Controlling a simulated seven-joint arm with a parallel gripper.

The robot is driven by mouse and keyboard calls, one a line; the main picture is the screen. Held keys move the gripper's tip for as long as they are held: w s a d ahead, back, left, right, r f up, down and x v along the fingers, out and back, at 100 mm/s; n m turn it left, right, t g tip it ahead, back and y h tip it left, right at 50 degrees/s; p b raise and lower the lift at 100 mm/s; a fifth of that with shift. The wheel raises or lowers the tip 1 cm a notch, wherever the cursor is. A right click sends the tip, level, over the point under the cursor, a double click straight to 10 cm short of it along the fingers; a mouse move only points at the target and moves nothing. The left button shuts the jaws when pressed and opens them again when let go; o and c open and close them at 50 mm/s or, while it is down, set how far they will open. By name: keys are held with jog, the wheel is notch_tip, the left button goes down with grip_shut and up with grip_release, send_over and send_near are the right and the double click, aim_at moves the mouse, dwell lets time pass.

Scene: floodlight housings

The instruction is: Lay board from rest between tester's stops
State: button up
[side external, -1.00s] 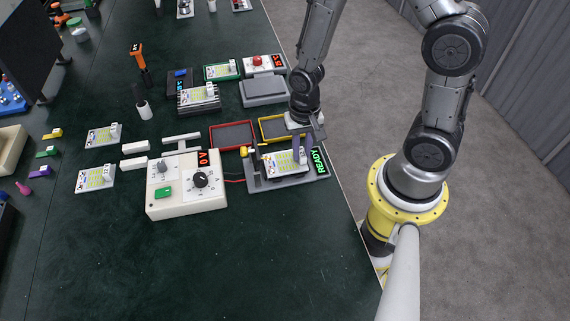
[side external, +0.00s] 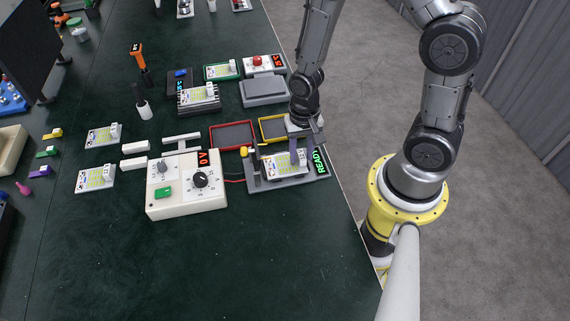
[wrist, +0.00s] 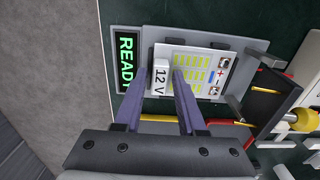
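The board (side external: 284,165), white with yellow-green strips, lies on the grey tester (side external: 256,184), whose green display reads READY. In the wrist view the board (wrist: 190,72) lies flat on the tester plate (wrist: 255,50), beside small dark stops (wrist: 223,45); the fit at every stop cannot be told. Its white block marked 12 V (wrist: 160,80) stands at the end nearest the display. My gripper (side external: 304,146) is low over this end. In the wrist view its purple fingers (wrist: 159,77) stand either side of the block, with gaps showing: open.
A black probe arm with a yellow knob (side external: 244,152) stands at the tester's left end. A cream meter box (side external: 186,186) reading 0 V is further left. A red tray (side external: 211,137) and a yellow tray (side external: 262,130) lie behind. The front table is clear.

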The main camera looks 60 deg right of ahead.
jog(key=shift+o, duration=0.9)
jog(key=shift+r, duration=0.1)
notch_tip(320, 180, up, 23)
jog(key=s+n+t, duration=0.1)
jog(key=s+t, duration=0.1)
jog(key=t, duration=0.2)
jog(key=s+r+n+t, duration=0.1)
jog(key=s+r+n, duration=0.3)
jog(key=s+n, duration=0.3)
jog(key=shift+s+n+t, duration=0.3)
jog(key=shift+n, duration=0.2)
